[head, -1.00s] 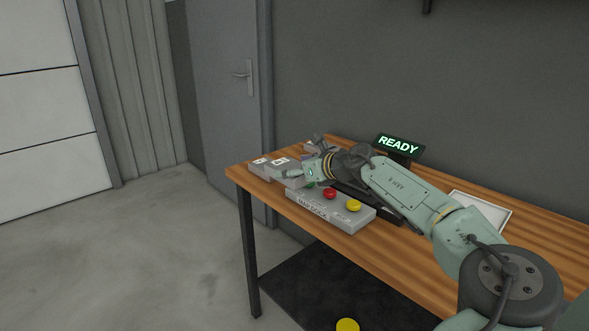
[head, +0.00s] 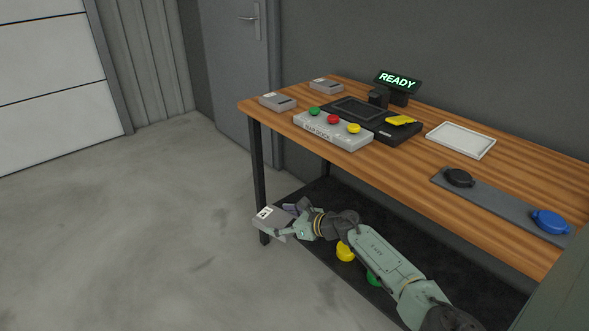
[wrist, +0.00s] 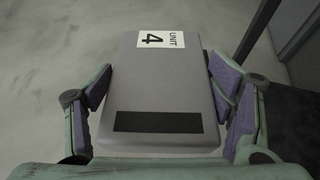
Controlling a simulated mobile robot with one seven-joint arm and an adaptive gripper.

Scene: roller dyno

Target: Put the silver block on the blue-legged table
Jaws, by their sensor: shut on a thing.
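My gripper (head: 284,222) is shut on a silver-grey block (head: 266,219), held in the air off the front left corner of the workbench, below its top. In the wrist view the block (wrist: 165,85) lies flat between the two fingers, which touch its left and right sides. It has a white "UNIT 4" label and a dark strip. No blue-legged table shows in these views.
The wooden workbench (head: 400,181) has black legs and a dark lower shelf. On it are two similar grey blocks (head: 277,102), (head: 326,86), a button box (head: 333,131), a READY sign (head: 397,81) and a white tray (head: 461,139). The floor (head: 150,230) at left is clear.

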